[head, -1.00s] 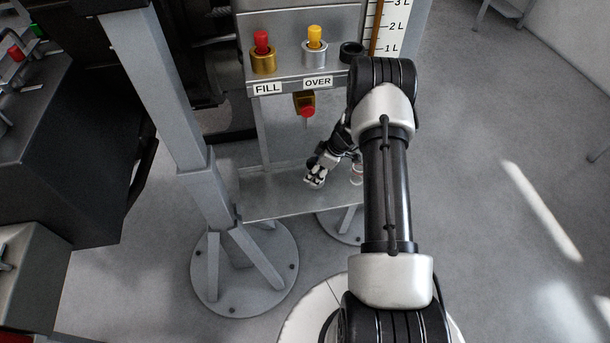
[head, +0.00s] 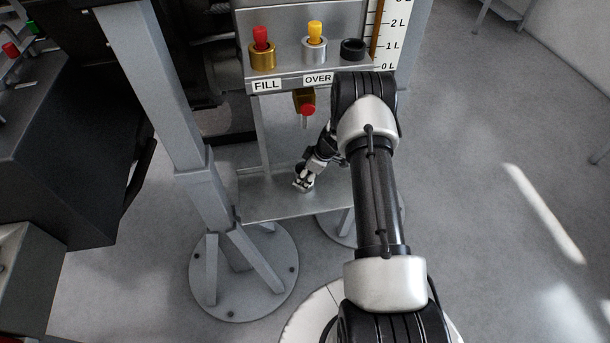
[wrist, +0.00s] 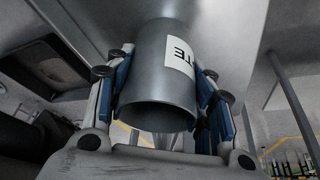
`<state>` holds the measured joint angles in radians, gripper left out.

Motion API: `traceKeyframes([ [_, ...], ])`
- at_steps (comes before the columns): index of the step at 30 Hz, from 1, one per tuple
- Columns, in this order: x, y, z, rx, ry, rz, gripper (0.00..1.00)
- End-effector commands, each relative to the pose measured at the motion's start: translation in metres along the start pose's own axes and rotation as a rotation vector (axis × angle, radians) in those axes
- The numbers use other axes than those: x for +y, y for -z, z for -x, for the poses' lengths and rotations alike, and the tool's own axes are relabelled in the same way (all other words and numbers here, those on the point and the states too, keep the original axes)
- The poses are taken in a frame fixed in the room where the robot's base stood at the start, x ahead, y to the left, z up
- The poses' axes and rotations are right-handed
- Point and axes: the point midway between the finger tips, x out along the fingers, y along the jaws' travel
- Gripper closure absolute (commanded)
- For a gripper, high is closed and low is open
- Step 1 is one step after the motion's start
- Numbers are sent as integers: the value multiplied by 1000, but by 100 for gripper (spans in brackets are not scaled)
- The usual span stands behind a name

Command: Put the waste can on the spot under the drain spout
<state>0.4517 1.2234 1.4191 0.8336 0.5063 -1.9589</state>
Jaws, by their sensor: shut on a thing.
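The waste can (wrist: 155,70) is a grey metal cylinder with a white label whose visible letters read "TE". My gripper (wrist: 162,98) is shut on it, with a blue-padded finger on each side. In the head view my gripper (head: 303,182) is low over the grey shelf (head: 262,208), and it hides most or all of the can. The drain spout (head: 305,121) hangs below a brass valve with a red knob (head: 307,109), above my gripper in the picture. I cannot see the spot under it, nor tell whether the can touches the shelf.
Above the shelf is a panel with a red-capped FILL port (head: 262,52), a yellow-capped OVER port (head: 315,50) and a black ring (head: 352,49). A grey post (head: 165,90) stands left of the shelf. Open floor (head: 500,200) lies to the right.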

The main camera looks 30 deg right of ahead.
Motion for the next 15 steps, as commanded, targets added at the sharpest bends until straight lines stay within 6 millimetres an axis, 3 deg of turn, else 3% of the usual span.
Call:
traceKeyframes([
  [9, 0, 0, 0, 0, 0, 0, 32],
  [15, 0, 0, 0, 0, 0, 0, 31],
])
